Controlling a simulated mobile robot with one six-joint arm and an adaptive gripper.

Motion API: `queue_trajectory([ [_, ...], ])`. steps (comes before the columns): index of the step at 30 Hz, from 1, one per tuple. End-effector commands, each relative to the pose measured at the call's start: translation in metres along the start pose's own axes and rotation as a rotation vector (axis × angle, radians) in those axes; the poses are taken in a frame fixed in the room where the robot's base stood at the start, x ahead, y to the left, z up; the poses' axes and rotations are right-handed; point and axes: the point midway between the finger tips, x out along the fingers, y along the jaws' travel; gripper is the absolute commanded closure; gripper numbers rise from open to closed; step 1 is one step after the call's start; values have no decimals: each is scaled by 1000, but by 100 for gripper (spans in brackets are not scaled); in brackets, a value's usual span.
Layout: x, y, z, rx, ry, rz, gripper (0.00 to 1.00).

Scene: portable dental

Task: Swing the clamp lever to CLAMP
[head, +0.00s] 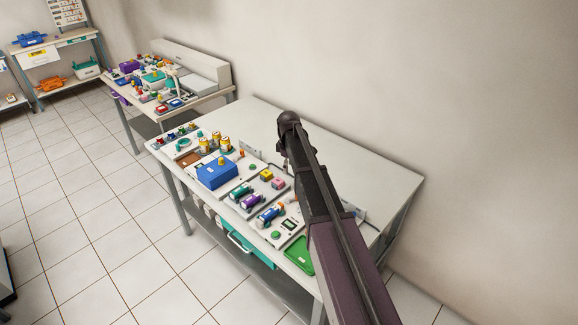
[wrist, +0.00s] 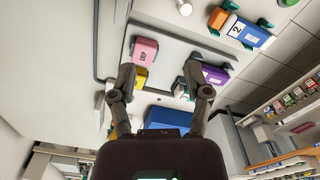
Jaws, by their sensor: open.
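I cannot pick out the clamp lever or its CLAMP marking in either view; my arm hides part of the bench. In the wrist view my gripper (wrist: 160,68) is open and empty, its two fingers spread above the bench panel. A pink block (wrist: 144,52) and a yellow block (wrist: 140,77) show by the left finger. A purple cylinder (wrist: 215,74) is beside the right finger. A blue cylinder (wrist: 245,33) marked 2 is farther up and right. In the head view the gripper is mostly hidden behind my arm.
The near bench (head: 370,182) holds a blue box (head: 217,174), several yellow canisters, a green tray (head: 299,256) and the yellow (head: 266,175) and pink (head: 278,183) blocks. Its back right is mostly bare. A wall stands behind. A second cluttered bench (head: 210,97) is farther left.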

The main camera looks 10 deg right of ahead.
Motion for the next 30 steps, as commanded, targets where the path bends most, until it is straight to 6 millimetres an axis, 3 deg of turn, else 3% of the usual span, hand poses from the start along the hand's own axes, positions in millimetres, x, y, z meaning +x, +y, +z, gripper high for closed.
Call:
queue_trajectory([
  [8,-28,0,0,0,0,0,37],
  [30,-21,-93,57,363,0,0,37],
])
